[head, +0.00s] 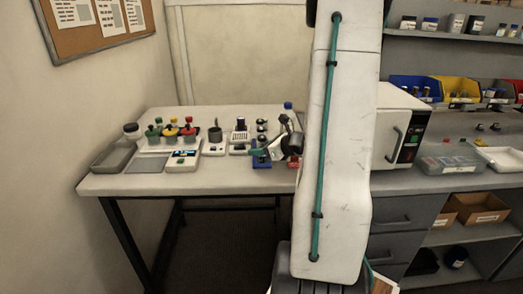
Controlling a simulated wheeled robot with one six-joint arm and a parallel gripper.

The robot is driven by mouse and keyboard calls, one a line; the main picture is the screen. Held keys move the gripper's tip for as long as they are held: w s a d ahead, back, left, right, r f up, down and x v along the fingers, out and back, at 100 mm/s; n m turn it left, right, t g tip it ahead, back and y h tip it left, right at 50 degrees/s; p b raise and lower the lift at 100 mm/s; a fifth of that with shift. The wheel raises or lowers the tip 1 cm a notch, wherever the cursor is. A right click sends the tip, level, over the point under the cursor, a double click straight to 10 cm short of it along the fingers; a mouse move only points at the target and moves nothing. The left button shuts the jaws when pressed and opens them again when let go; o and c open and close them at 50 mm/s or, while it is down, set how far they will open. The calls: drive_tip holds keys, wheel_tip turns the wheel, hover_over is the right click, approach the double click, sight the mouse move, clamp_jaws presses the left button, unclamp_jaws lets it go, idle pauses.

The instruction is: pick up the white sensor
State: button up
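I cannot pick out the white sensor for certain; the items on the white table (125,181) are small in the head view, and part of the table is hidden behind my arm. A white device with a small screen (184,154) and a white block with dark items (240,136) stand on the table. My white arm link with a teal cable rises in front of the table's right end. I cannot make out my gripper; it may be hidden behind the link. A dark rounded thing (292,143) beside the link is too unclear to name.
A grey tray (114,156) lies at the table's left end, near several coloured knobs and a dark cup (215,134). A blue-based item (261,162) is near the front edge. Right of my arm are a white box-shaped machine (404,125), blue and yellow bins, and shelves.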

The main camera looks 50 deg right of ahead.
drive_tip(key=shift+w+f, duration=0.2)
drive_tip(key=shift+w, duration=0.25)
drive_tip(key=c, duration=0.8)
drive_tip(key=shift+r, duration=0.15)
